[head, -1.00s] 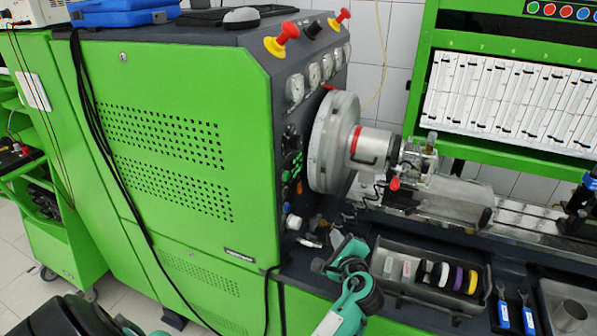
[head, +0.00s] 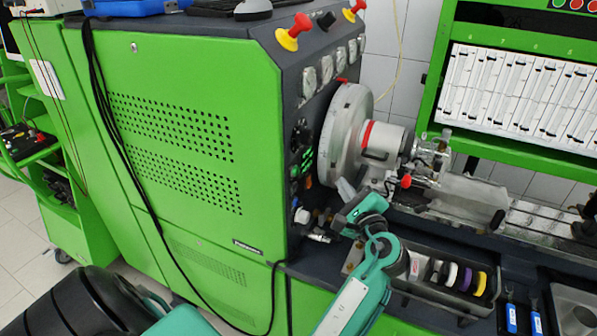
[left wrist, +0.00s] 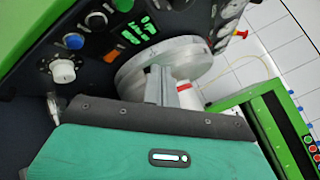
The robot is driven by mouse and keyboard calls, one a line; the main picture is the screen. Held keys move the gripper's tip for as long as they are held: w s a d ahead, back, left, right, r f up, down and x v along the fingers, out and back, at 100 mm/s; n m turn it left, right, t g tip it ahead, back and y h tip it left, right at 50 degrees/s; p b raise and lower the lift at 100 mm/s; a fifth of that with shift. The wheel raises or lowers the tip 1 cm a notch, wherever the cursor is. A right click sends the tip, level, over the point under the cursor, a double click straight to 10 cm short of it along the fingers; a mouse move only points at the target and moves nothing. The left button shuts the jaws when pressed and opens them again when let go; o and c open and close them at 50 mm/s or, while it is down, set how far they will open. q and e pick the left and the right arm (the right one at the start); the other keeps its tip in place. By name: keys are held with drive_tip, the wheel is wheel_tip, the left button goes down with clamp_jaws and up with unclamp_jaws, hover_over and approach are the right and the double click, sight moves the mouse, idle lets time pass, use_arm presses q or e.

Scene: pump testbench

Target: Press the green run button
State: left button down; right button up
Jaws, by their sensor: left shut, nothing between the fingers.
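The control panel is the dark narrow face of the green test bench. Several green controls (head: 303,157) show on it in the head view. In the left wrist view a cluster of green controls (left wrist: 130,35) lies above the fingers, and a round green button (left wrist: 123,4) is cut by the top edge. I cannot tell which is the run button. My left gripper (head: 345,188) is shut and empty, in front of the panel and below the round metal chuck. Its fingers also show in the left wrist view (left wrist: 163,88), apart from the green controls. My right gripper is not in view.
The metal chuck (head: 338,125) stands out close to the right of the controls. A white knob (left wrist: 62,70), a blue button (left wrist: 73,41) and an orange switch (left wrist: 111,57) sit nearby. A tray of coloured rings (head: 420,300) lies below. Black cables hang down the cabinet.

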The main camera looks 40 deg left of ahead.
sight(296, 171)
use_arm(q)
drive_tip(key=s+a+p, duration=0.1)
drive_tip(key=s+a, duration=0.1)
drive_tip(key=a, duration=0.6)
drive_tip(key=shift+p, duration=0.35)
drive_tip(key=shift+a, duration=0.1)
idle(1.6)
drive_tip(key=shift+s+a+p, duration=0.15)
drive_tip(key=shift+a+p, duration=0.15)
drive_tip(key=shift+a, duration=0.1)
